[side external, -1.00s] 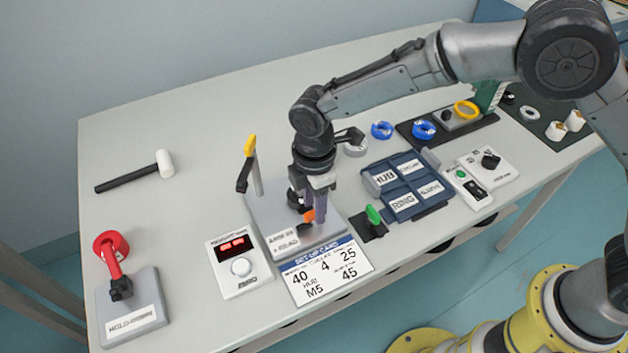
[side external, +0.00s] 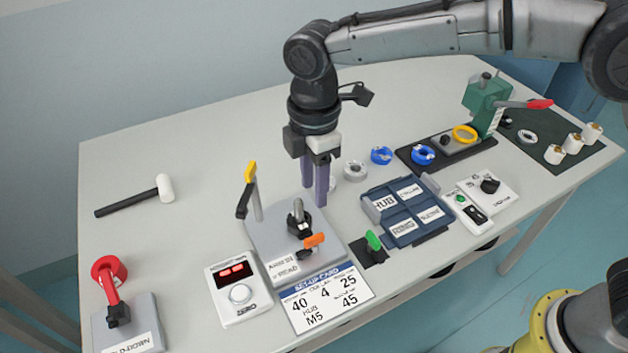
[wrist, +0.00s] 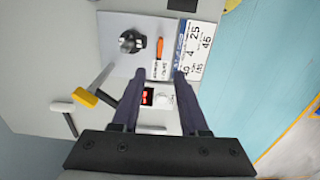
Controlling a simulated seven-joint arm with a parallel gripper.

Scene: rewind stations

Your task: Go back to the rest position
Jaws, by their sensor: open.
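My gripper (side external: 314,190) hangs above the grey clamp station, fingers pointing down, apart and with nothing between them. In the wrist view my gripper (wrist: 158,78) also shows two spread dark fingers. The station's grey base plate (side external: 265,238) carries a dark metal spindle (side external: 299,218), an orange lever (side external: 314,240) and a post with a yellow-tipped handle (side external: 248,190). The spindle (wrist: 131,42) and orange lever (wrist: 159,46) show in the wrist view, clear of the fingers.
A set-up card (side external: 325,298) and red-display box (side external: 238,288) lie in front. A blue labelled tray (side external: 408,212), blue rings (side external: 381,155) and a green press (side external: 487,100) stand right. A mallet (side external: 135,197) and red-handled holder (side external: 112,285) are left. The back table is mostly clear.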

